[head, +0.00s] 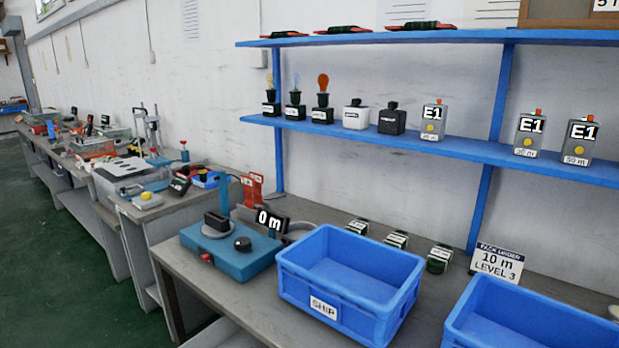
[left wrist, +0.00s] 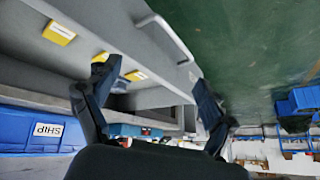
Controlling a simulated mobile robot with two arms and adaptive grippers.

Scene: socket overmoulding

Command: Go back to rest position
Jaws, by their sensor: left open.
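My left gripper (left wrist: 152,100) shows in the left wrist view, its two dark fingers spread wide apart with nothing between them. The bench, upside down in that view, lies beyond the fingers, with the blue SHIP bin (left wrist: 40,130) at the left edge. Neither of my grippers shows in the head view. There the SHIP bin (head: 300,290) is empty and stands on the bench (head: 190,290) at the front. My right gripper is in neither view.
A second blue bin (head: 480,300) stands at the right, by a "10 m LEVEL 3" sign (head: 497,262). A blue tester box (head: 228,255) sits left of the SHIP bin. A blue shelf (head: 400,140) holds several devices. Green floor (head: 60,260) is clear at the left.

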